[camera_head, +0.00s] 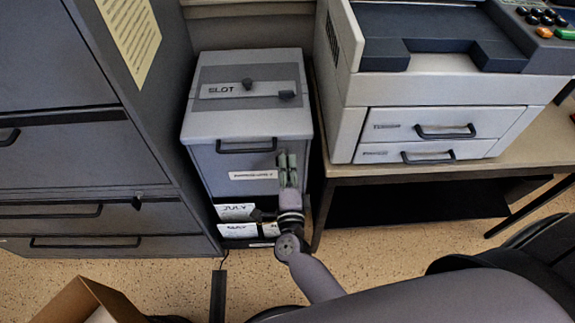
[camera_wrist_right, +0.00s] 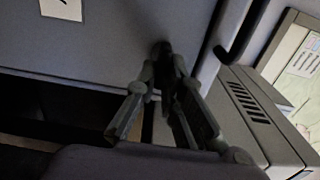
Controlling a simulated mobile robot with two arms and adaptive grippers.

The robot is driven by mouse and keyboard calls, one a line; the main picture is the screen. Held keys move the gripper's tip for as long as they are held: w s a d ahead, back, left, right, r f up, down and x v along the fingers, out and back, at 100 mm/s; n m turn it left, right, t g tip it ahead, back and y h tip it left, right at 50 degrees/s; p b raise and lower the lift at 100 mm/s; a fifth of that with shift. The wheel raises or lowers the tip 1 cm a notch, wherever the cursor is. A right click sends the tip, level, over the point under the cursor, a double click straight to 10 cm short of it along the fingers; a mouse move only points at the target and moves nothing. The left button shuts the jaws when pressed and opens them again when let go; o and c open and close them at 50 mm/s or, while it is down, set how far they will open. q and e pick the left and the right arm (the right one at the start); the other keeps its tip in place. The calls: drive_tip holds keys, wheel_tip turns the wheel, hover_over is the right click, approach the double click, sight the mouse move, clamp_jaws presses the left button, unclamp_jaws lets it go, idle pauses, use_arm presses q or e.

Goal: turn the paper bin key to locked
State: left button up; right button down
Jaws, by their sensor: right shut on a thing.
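The paper bin (camera_head: 205,126) is a grey box with a lid marked SLOT, standing between the filing cabinet and the printer table. My right gripper (camera_head: 288,162) is at the upper right of the bin's front, below its dark handle (camera_head: 247,148). In the right wrist view my right gripper (camera_wrist_right: 165,66) has its fingertips together around a small dark piece, the key (camera_wrist_right: 162,48), at the bin's front panel. The fingers cover most of the key, so its turn angle cannot be told. In the head view the key is hidden behind the gripper. My left gripper is not in view.
A grey filing cabinet (camera_head: 60,145) stands close on the left. A printer (camera_head: 435,95) stands on a table (camera_head: 420,165) at right. An open cardboard box (camera_head: 88,302) is on the floor at lower left. Speckled floor (camera_head: 375,245) is free right of my gripper.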

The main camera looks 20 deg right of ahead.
drive_tip(key=shift+f, duration=0.1)
drive_tip(key=c, duration=1.7)
unclamp_jaws()
drive_tip(key=shift+s, duration=0.1)
drive_tip(key=v, duration=1.2)
